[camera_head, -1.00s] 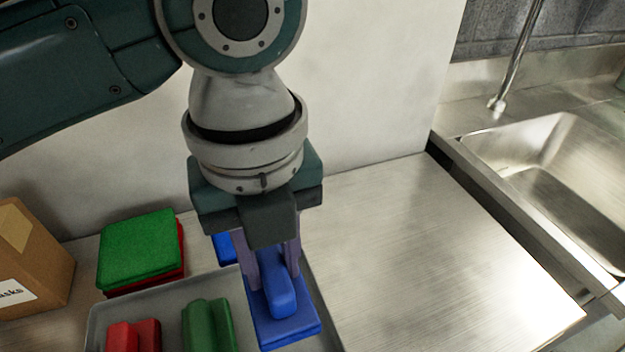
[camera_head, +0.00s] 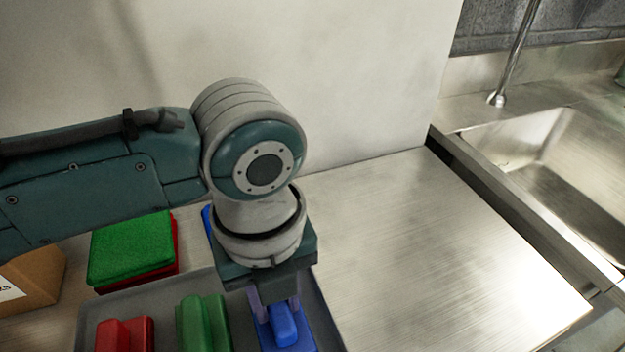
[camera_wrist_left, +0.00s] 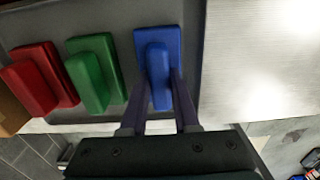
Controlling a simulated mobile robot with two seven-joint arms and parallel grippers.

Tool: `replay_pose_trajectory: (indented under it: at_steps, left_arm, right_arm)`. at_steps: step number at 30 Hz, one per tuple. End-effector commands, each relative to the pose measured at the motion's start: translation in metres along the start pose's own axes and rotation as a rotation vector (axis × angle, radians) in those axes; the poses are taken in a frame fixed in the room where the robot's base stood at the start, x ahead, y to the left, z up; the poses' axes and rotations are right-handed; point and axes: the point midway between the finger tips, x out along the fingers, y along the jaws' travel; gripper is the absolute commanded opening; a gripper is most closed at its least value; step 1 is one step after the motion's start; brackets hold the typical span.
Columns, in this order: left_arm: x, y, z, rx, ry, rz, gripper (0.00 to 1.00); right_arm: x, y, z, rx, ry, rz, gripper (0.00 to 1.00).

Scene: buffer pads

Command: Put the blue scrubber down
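The blue scrubber (camera_head: 285,328) is at the right end of the grey tray (camera_head: 325,322), right of the green scrubber (camera_head: 203,322) and red scrubber (camera_head: 124,335). It appears upright, handle up, and level with the other two; I cannot tell whether its base touches the tray. My left gripper (camera_head: 275,308) points down, its fingers on either side of the handle and shut on it. The left wrist view shows the blue scrubber (camera_wrist_left: 158,70) with the fingers (camera_wrist_left: 160,90) along its handle. My right gripper is not in view.
Stacked green and red pads (camera_head: 130,247) lie behind the tray, with a blue pad (camera_head: 207,222) mostly hidden by my arm. A cardboard box (camera_head: 35,280) stands at the left. A bare metal board (camera_head: 430,250) lies to the right, before the sink (camera_head: 560,150).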

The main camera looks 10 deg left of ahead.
Motion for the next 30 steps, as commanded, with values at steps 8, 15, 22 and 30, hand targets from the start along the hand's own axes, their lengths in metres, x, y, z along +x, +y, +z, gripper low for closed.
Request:
replay_pose_trajectory:
  at_steps: [8, 15, 22, 30]
  left_arm:
    - [0.000, 0.000, 0.000, 0.000, 0.000, 0.000, 0.59]
    - [-0.001, 0.000, 0.000, 0.000, 0.000, -0.001, 0.59]
    - [-0.031, -0.001, 0.001, 0.002, -0.003, -0.005, 0.59]
    - [-0.091, -0.001, 0.001, 0.001, -0.002, -0.004, 0.59]
  right_arm:
    - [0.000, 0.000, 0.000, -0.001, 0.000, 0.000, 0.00]
    - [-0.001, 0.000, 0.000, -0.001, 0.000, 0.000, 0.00]
    - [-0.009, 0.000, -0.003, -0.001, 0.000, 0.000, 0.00]
    - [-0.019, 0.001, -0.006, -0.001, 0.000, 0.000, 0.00]
